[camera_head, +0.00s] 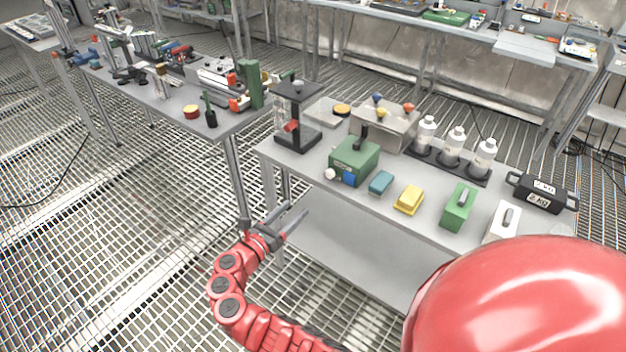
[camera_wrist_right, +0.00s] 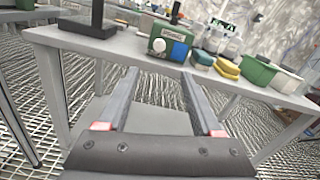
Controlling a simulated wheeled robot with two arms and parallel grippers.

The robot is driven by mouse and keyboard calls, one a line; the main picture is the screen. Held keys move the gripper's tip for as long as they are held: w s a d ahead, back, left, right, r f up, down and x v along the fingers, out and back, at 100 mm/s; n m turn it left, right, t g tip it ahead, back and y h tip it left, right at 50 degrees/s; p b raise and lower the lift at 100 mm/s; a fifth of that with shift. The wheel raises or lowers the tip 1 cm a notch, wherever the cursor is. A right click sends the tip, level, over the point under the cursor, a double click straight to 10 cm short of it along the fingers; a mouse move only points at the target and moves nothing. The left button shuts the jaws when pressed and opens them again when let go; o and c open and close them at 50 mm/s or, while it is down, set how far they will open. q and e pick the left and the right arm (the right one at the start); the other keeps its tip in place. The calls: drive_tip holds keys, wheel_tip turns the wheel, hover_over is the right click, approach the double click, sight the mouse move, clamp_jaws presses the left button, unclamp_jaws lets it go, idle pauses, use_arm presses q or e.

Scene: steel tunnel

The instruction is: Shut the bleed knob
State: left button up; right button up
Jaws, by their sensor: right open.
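A green box (camera_head: 352,163) with a black upright handle stands at the left front of the near bench. A round white knob (camera_head: 330,174) and a blue patch (camera_head: 349,179) are on its front; the knob also shows in the right wrist view (camera_wrist_right: 158,46). No label says which part is the bleed knob, but the white knob looks likely. Its turn position cannot be read. My right gripper (camera_head: 294,213) is open and empty, in front of and below the bench edge, apart from the box. In the right wrist view, its fingers (camera_wrist_right: 160,73) point towards the box.
A black-based stand with a red part (camera_head: 291,126) is left of the box. Blue (camera_head: 381,183) and yellow (camera_head: 409,199) blocks and a green case (camera_head: 458,207) are to its right. White bottles (camera_head: 451,147) stand behind. My red body part covers the lower right.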

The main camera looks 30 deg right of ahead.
sight(328, 176)
drive_tip(key=x, duration=1.6)
drive_tip(key=shift+b, duration=0.4)
drive_tip(key=shift+c, duration=0.4)
clamp_jaws()
